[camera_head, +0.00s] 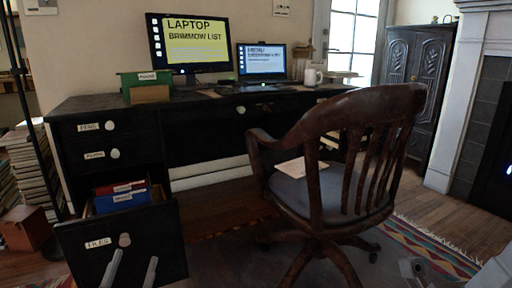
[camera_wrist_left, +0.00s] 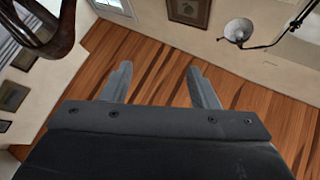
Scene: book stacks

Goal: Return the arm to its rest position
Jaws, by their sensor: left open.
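My left gripper (camera_head: 132,264) shows at the lower left of the head view, in front of the open bottom drawer (camera_head: 95,250) labelled FILES. Its two fingers are apart with nothing between them. In the left wrist view the left gripper (camera_wrist_left: 160,82) is also open and empty, with wooden floor and walls beyond it. A pale part of my right arm (camera_head: 495,272) shows at the lower right corner of the head view. Whether the right gripper's fingers are open or shut cannot be made out.
The dark desk (camera_head: 215,105) carries a monitor (camera_head: 190,45), a laptop (camera_head: 261,60), a green box (camera_head: 140,80) and a mug (camera_head: 311,77). Folders (camera_head: 121,196) lie in the open drawer. A wooden chair (camera_head: 330,200) stands at right centre. Books (camera_head: 38,170) are stacked at left.

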